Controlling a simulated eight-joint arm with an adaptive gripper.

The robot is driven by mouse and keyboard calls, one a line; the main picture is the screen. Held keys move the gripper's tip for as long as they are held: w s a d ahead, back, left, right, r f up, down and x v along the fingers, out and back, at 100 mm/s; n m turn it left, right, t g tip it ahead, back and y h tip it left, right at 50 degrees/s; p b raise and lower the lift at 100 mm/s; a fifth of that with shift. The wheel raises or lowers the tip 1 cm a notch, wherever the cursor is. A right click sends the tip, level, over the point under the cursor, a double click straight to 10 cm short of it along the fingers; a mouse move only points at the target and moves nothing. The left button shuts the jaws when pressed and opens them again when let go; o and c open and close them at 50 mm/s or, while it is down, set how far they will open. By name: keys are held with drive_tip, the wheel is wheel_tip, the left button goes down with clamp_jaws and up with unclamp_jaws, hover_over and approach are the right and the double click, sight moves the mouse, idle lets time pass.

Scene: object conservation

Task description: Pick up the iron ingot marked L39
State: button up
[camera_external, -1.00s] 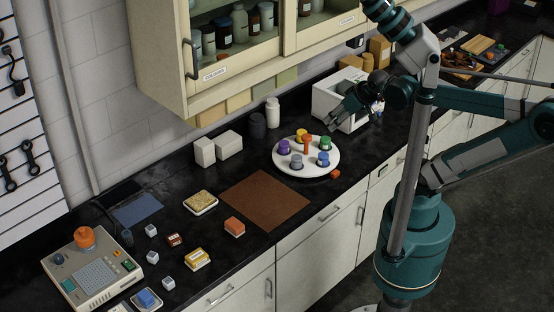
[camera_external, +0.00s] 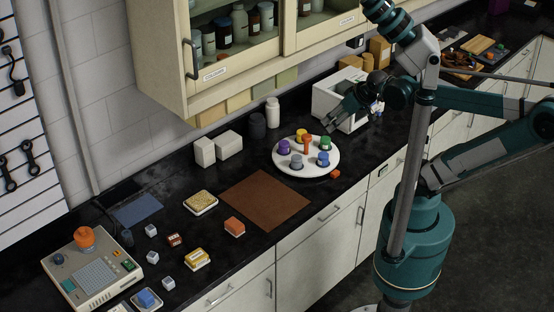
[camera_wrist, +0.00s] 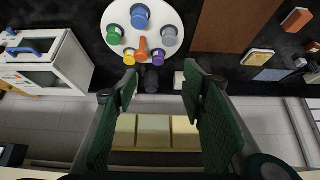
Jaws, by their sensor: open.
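Small pale grey blocks stand on the black counter in the external view: one (camera_external: 151,230) by the blue mat and one (camera_external: 168,283) by the keypad device. Any of them could be the iron ingot, but no L39 mark can be read. My gripper (camera_external: 345,118) is open and empty, in the air near the white box-shaped machine, far to the right of these blocks. The wrist view shows its two green fingers (camera_wrist: 160,82) spread apart with nothing between them.
A round white tray (camera_external: 281,165) holds several coloured pots. A brown mat (camera_external: 265,200) lies bare. Near it are an orange block (camera_external: 234,227), gold-topped blocks (camera_external: 200,202) and a keypad device (camera_external: 92,270). A wall cabinet (camera_external: 160,60) overhangs the back.

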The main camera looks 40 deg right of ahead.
drive_tip(key=w+a+f+n+g+y+b, duration=0.25)
drive_tip(key=w+a+n, duration=0.25)
drive_tip(key=w+a, duration=0.85)
drive_tip(key=n+g+h+p, duration=0.3)
drive_tip(key=n+g, duration=0.2)
drive_tip(key=n, duration=0.6)
hover_over(174, 237)
drive_tip(key=shift+t+y, duration=0.25)
drive_tip(key=f, duration=1.8)
drive_tip(key=shift+w+d+f, duration=0.1)
drive_tip(key=shift+d+f, duration=0.2)
drive_tip(key=shift+f, duration=0.1)
drive_tip(key=shift+a+f, duration=0.25)
drive_tip(key=shift+a, duration=0.05)
drive_tip(key=shift+f, duration=1.3)
